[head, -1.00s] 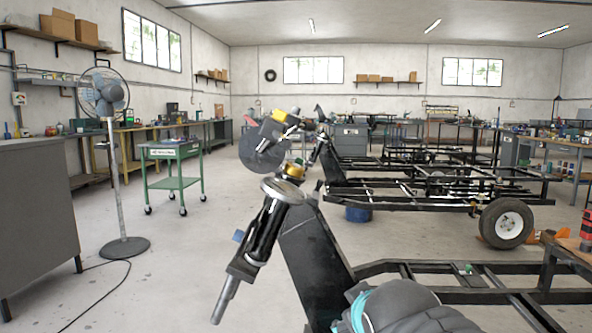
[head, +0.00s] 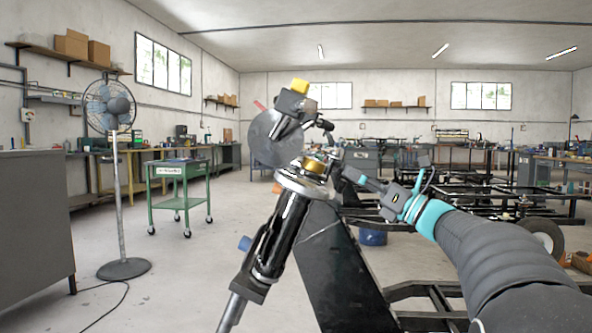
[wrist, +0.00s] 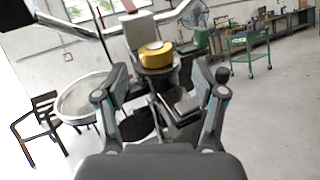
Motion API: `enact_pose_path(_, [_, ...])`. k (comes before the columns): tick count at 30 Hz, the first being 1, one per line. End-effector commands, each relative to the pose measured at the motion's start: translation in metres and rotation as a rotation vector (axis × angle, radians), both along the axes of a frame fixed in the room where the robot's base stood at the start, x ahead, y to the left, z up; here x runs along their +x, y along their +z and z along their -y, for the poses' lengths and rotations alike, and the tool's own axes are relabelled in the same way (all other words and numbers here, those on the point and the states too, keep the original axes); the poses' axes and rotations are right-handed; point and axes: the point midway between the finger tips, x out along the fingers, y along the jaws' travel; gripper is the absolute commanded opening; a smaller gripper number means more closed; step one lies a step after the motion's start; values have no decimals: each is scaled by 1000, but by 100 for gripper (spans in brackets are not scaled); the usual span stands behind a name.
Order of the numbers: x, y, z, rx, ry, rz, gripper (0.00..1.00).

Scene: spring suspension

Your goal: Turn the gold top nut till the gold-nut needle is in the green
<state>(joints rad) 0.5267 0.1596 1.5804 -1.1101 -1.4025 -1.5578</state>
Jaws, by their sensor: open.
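The gold top nut (head: 315,165) sits above the silver collar (head: 303,184) at the upper end of the tilted black strut (head: 277,235). In the wrist view the gold nut (wrist: 155,56) shows beyond and between the fingertips. My gripper (head: 352,175) reaches in from the right of the nut in the head view. In the wrist view my gripper (wrist: 160,78) is open and empty, with a finger on each side and the nut a little ahead. A grey round disc (head: 268,138) stands above and left of the nut. I cannot make out the gold-nut needle or any green zone.
A black angled post (head: 335,265) stands right of the strut, close under my arm. A fan (head: 121,265) and a green cart (head: 179,203) stand left. Dark vehicle frames (head: 500,195) fill the right.

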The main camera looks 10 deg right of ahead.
Motion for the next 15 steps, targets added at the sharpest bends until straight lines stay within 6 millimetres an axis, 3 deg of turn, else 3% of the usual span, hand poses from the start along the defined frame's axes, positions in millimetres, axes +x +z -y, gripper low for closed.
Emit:
enact_pose_path(6, [-5, -16, -4, -107, 68, 80, 70])
enact_pose_path(15, [17, 0, -37, -110, 82, 85, 70])
